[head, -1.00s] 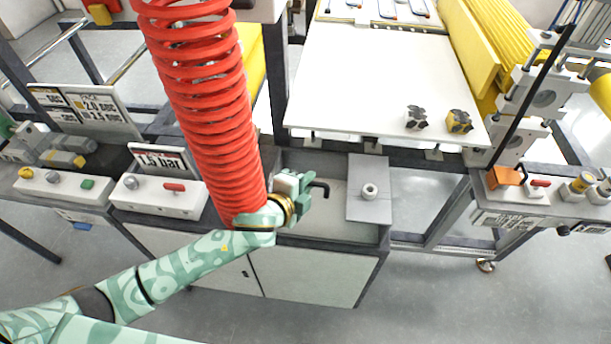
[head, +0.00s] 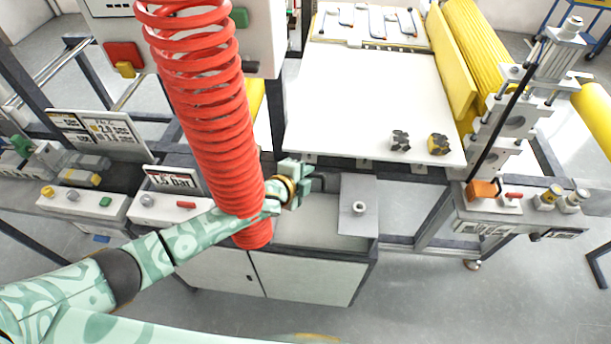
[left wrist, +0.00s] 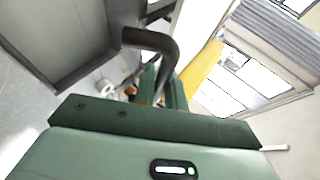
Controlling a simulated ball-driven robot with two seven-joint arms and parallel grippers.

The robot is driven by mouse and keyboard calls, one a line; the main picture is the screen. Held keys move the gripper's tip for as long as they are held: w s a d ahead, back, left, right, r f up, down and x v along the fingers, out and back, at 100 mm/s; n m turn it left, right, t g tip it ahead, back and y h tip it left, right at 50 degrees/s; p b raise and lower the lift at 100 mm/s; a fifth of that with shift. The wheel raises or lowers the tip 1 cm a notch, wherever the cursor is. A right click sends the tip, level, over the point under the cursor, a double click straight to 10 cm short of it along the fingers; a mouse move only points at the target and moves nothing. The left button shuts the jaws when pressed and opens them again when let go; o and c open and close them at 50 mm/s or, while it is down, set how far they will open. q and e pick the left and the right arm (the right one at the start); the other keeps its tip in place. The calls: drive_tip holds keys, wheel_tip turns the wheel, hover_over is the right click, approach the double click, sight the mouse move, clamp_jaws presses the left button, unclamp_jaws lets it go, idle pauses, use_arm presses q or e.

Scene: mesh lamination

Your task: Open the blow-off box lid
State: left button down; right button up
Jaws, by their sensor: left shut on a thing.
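The blow-off box (head: 310,236) is the open-topped grey recess in the cabinet top, partly behind my left arm and the red hose. My left gripper (head: 306,184) is above its back edge. It is shut on a dark bent handle (head: 322,181); in the left wrist view the handle (left wrist: 158,45) curves down between the fingers (left wrist: 160,90). The lid panel is not clearly visible in the head view, and I cannot tell its angle. My right gripper is not in view.
A red coiled hose (head: 205,110) hangs just left of my gripper. A grey plate (head: 358,225) with a small round fitting lies at the box's right. A white table (head: 370,100) stands close behind. A 1.5 bar sign (head: 172,181) is at the left.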

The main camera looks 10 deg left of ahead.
use_arm(q)
drive_tip(key=shift+r, duration=0.1)
drive_tip(key=c, duration=1.7)
unclamp_jaws()
drive_tip(key=shift+c, duration=0.2)
drive_tip(key=p+v, duration=0.1)
drive_tip(key=v, duration=1.5)
drive_tip(key=shift+p, duration=0.3)
